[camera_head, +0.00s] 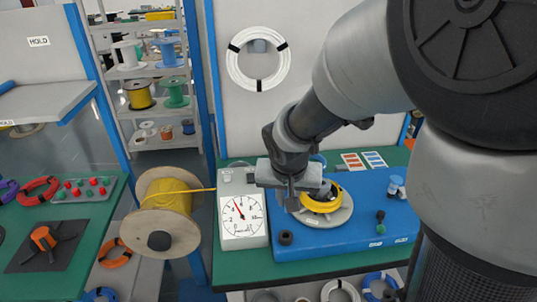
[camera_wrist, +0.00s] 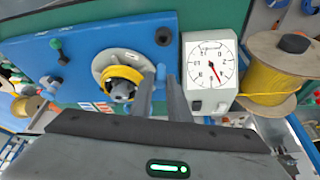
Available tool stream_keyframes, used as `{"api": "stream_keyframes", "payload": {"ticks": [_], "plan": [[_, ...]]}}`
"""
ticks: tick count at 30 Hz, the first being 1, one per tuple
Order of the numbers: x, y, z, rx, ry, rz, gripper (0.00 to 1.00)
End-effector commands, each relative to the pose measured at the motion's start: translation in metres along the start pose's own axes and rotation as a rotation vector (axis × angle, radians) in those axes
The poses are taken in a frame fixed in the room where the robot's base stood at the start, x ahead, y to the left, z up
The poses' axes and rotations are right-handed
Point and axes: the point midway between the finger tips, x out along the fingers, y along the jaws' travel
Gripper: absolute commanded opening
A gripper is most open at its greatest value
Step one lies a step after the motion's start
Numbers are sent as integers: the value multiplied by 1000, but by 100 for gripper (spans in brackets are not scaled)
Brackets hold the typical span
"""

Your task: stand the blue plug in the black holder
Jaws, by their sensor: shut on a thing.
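My gripper (camera_head: 291,200) is over the blue board, left of the yellow cable coil. In the wrist view its two fingers (camera_wrist: 161,90) are close together, with a small bluish piece (camera_wrist: 160,72) between the tips. I take this piece to be the blue plug; most of it is hidden by the fingers. In the head view I cannot make it out. The black holder (camera_head: 285,238) is a short round cup on the blue board, near its front left corner. It also shows in the wrist view (camera_wrist: 163,36), apart from the fingertips, and looks empty.
The yellow coil (camera_head: 321,200) lies on a grey disc beside my gripper. A white dial gauge (camera_head: 241,221) stands left of the blue board (camera_head: 340,235), with a yellow cable spool (camera_head: 166,215) beyond.

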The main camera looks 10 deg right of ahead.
Motion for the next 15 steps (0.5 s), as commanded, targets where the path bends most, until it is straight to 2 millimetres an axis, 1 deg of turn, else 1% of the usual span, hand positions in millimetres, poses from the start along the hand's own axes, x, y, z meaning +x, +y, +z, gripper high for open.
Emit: {"api": "stream_keyframes", "payload": {"ticks": [1, 15], "plan": [[4, 0, 2, 0, 0, 0, 3], [22, 0, 9, 0, 0, 0, 3]]}}
